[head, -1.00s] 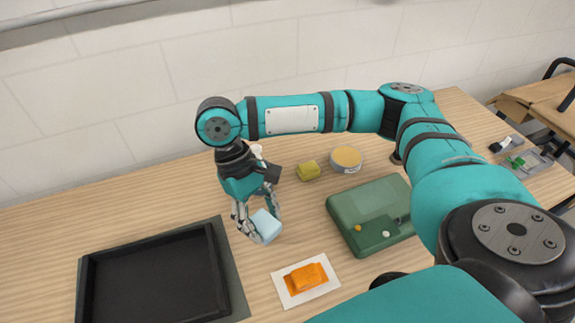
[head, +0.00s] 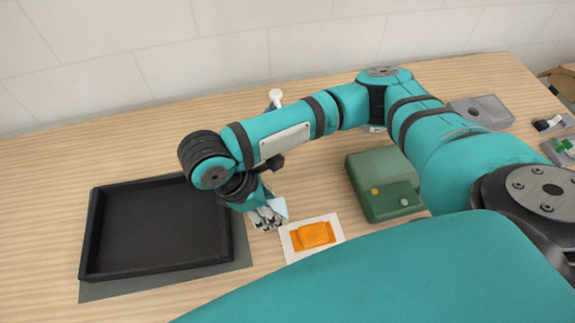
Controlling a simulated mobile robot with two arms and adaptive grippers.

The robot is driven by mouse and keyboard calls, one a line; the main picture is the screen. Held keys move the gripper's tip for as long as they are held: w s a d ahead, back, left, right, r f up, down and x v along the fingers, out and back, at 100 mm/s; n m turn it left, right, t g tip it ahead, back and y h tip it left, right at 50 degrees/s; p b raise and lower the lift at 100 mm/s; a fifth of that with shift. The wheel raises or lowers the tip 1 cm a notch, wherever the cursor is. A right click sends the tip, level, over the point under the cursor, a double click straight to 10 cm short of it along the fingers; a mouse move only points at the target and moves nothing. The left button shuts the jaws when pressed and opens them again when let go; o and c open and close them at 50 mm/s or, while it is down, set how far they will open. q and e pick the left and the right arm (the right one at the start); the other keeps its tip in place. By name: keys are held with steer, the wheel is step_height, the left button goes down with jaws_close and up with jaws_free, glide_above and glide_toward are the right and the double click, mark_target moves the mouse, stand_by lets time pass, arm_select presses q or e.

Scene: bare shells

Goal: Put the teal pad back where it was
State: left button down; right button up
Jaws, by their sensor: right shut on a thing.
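The light teal pad (head: 280,207) is in my right gripper (head: 268,216), whose fingers are shut on it. Only part of the pad shows beside the fingers. In the head view it appears just left of the white card (head: 291,256), which has an orange item (head: 314,235) on it. The pad's height above the table is hard to tell. To the left of the gripper is an empty black tray (head: 157,230) on a grey-green mat (head: 240,245). My left gripper is not in view.
A green case (head: 375,165) with a yellow and a pale knob stands right of the card. A grey box (head: 483,110) is at the back right. A white-topped item (head: 276,96) shows behind my arm. Bare table lies at the back left and front left.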

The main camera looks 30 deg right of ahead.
steer(key=shift+w+f, duration=0.1)
steer(key=shift+f, duration=0.05)
steer(key=w+d, duration=0.3)
steer(key=w, duration=0.1)
steer(key=w+d+f+p, duration=0.1)
steer(key=w+d, duration=0.2)
steer(key=w, duration=0.1)
steer(key=w+d+p, duration=0.1)
steer(key=w+d, duration=0.3)
steer(key=shift+f, duration=0.2)
step_height(320, 180, down, 3)
steer(key=shift+r+n+p, duration=0.1)
steer(key=shift+n+p, duration=0.2)
steer(key=shift+p, duration=0.2)
steer(key=shift+f, duration=0.4)
steer(key=shift+s+f, duration=0.1)
steer(key=o, duration=1)
